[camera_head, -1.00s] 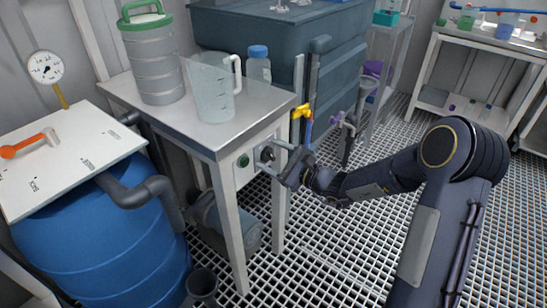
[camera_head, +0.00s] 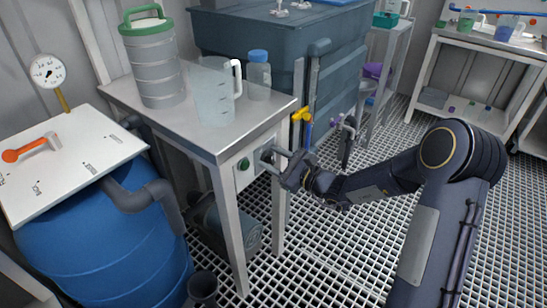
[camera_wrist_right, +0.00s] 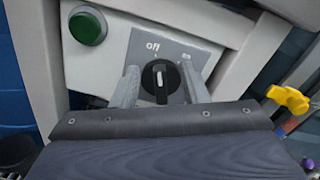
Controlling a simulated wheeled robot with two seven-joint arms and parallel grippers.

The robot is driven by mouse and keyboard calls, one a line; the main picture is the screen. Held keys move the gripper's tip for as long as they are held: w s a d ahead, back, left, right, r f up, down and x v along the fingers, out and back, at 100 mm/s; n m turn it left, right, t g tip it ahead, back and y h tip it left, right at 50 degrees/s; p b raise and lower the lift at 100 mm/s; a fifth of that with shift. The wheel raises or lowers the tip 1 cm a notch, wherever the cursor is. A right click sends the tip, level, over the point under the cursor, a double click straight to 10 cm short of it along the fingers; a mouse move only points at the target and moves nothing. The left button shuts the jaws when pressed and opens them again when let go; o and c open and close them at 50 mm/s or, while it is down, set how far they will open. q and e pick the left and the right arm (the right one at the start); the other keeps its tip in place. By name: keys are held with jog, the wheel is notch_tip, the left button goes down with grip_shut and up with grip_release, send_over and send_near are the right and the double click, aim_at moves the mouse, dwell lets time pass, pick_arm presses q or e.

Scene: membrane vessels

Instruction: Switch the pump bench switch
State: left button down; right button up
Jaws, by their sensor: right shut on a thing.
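The pump bench switch (camera_wrist_right: 160,81) is a black rotary knob with a white pointer line on a grey plate; "OFF" is printed at the plate's upper left. The pointer stands nearly upright in the right wrist view. My right gripper (camera_wrist_right: 158,88) has one finger on each side of the knob and is shut on it. In the head view my right gripper (camera_head: 272,163) reaches the bench's front panel from the right and mostly hides the knob. A green button (camera_wrist_right: 87,26) sits left of the switch; it also shows in the head view (camera_head: 244,164). My left gripper is not in view.
The pump bench (camera_head: 205,137) carries a green-lidded canister (camera_head: 155,62), a clear jug (camera_head: 213,92) and a blue-capped bottle (camera_head: 258,75). A yellow valve handle (camera_head: 302,113) is close to the right of my gripper. A blue barrel (camera_head: 105,240) stands left.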

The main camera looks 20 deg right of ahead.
jog(key=m+p, duration=0.2)
jog(key=m, duration=0.1)
jog(key=m+p, duration=0.2)
jog(key=shift+w+d+r, duration=0.15)
jog(key=shift+d+r, duration=0.05)
jog(key=shift+r, duration=0.05)
jog(key=m+p, duration=0.1)
jog(key=m, duration=0.1)
jog(key=m+p, duration=0.2)
jog(key=shift+w+d+f, duration=0.1)
jog(key=shift+w+d, duration=0.05)
jog(key=shift+f+m+p, duration=0.15)
jog(key=shift+m+p, duration=0.65)
jog(key=o, duration=1)
jog(key=shift+d, duration=0.1)
jog(key=shift+c, duration=0.2)
